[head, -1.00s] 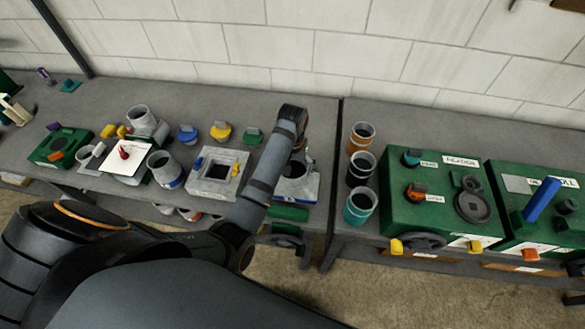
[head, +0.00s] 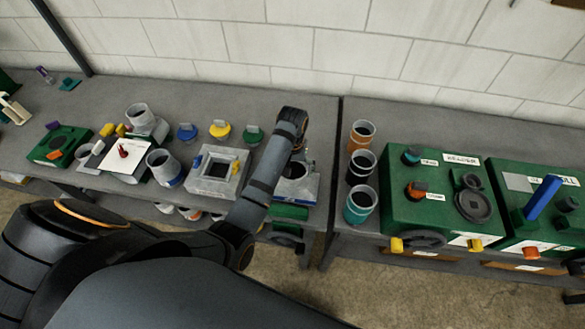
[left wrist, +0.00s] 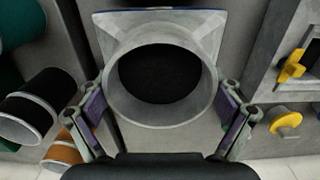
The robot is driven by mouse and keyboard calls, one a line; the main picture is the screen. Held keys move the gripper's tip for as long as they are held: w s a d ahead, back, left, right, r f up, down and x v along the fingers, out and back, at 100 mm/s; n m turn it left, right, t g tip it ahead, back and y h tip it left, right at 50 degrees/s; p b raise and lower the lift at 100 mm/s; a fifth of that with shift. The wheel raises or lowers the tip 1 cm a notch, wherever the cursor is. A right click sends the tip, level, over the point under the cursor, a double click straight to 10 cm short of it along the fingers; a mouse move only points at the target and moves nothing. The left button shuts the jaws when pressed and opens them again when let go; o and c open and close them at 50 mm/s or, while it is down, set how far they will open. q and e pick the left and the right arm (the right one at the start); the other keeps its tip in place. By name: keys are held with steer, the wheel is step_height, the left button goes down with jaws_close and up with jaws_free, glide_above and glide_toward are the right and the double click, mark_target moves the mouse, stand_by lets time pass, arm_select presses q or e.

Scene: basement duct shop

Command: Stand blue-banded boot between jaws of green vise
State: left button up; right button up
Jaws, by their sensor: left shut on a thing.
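The blue-banded boot is grey, with a round collar on a wider flared base. It fills the middle of the left wrist view (left wrist: 195,42), with a blue edge at the top. My left gripper (left wrist: 162,105) is shut on its round collar, one purple-padded finger on each side. In the head view the boot (head: 309,186) is at the front edge of the left bench, partly hidden by my left arm. Green parts of the vise (head: 289,212) show just below it at the bench edge. I cannot tell whether the boot touches the jaws. My right gripper is not in view.
A grey square box (head: 214,187) stands left of the boot. Orange-, black- and teal-banded cups (head: 361,168) stand to the right, beyond a gap between the benches. Green machines (head: 440,200) fill the right bench. Blue and yellow knobbed pieces (head: 220,130) stand behind.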

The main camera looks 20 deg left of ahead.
arm_select(q)
steer(key=shift+f, duration=0.5)
steer(key=o, duration=1.5)
steer(key=shift+s+f, duration=0.1)
